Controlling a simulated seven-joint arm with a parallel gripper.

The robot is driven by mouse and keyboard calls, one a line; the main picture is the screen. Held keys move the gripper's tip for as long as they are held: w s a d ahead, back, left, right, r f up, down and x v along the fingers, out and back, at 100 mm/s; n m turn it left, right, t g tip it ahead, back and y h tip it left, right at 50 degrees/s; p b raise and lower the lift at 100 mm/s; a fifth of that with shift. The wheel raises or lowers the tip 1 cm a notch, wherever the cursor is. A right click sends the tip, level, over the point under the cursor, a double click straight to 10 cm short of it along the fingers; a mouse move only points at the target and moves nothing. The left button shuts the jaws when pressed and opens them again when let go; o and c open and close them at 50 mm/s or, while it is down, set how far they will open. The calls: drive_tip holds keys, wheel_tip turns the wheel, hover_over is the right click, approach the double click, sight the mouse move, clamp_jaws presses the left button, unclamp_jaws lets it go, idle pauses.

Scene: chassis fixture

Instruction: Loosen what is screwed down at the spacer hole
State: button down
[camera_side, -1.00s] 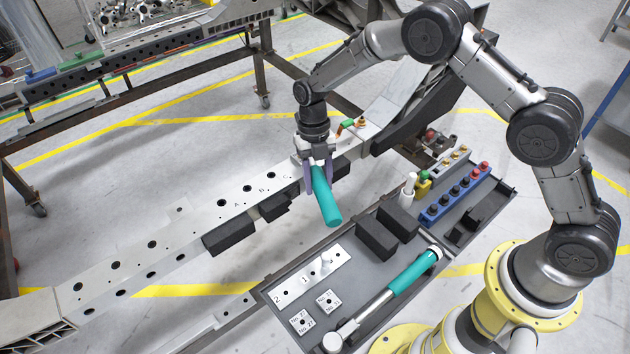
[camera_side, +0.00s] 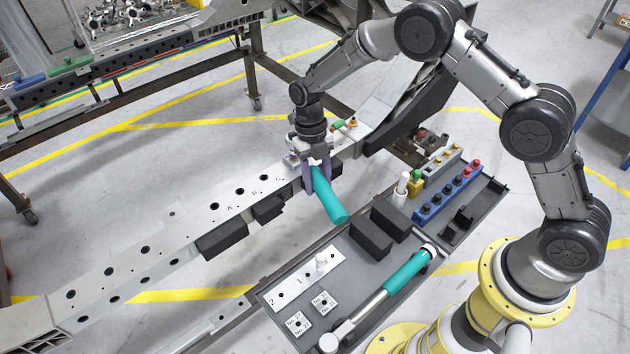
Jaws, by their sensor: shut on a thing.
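My gripper (camera_side: 318,178) is shut on a teal-handled tool (camera_side: 330,203) at the chassis beam (camera_side: 200,222), just right of the hole marked C. The handle sticks out past the beam's near side, sloping down to the right above the gap before the tray. The tool's far end and whatever it meets on the beam are hidden by my gripper. I cannot make out the spacer hole or a screw there. A small green and orange item (camera_side: 344,124) sits on the beam just behind my gripper.
A grey tray (camera_side: 345,255) holds a second teal-handled tool (camera_side: 405,274), black blocks (camera_side: 370,238), a numbered plate (camera_side: 305,280), small marked plates (camera_side: 298,324) and a blue rack (camera_side: 452,195). Black blocks (camera_side: 222,241) sit along the beam's near side. The floor left of the beam is clear.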

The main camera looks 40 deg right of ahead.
drive_tip(key=shift+w+d+r+n, duration=0.1)
drive_tip(key=shift+w+d+n, duration=0.1)
drive_tip(key=shift+d+n, duration=0.25)
drive_tip(key=shift+r, duration=0.25)
idle(0.4)
drive_tip(key=shift+s+r, duration=0.15)
drive_tip(key=shift+r, duration=0.7)
drive_tip(key=shift+s+v, duration=0.25)
drive_tip(key=shift+v, duration=0.9)
drive_tip(key=shift+s+v, duration=0.25)
drive_tip(key=shift+v, duration=0.95)
drive_tip(key=shift+a+r, duration=0.1)
drive_tip(key=shift+a, duration=0.05)
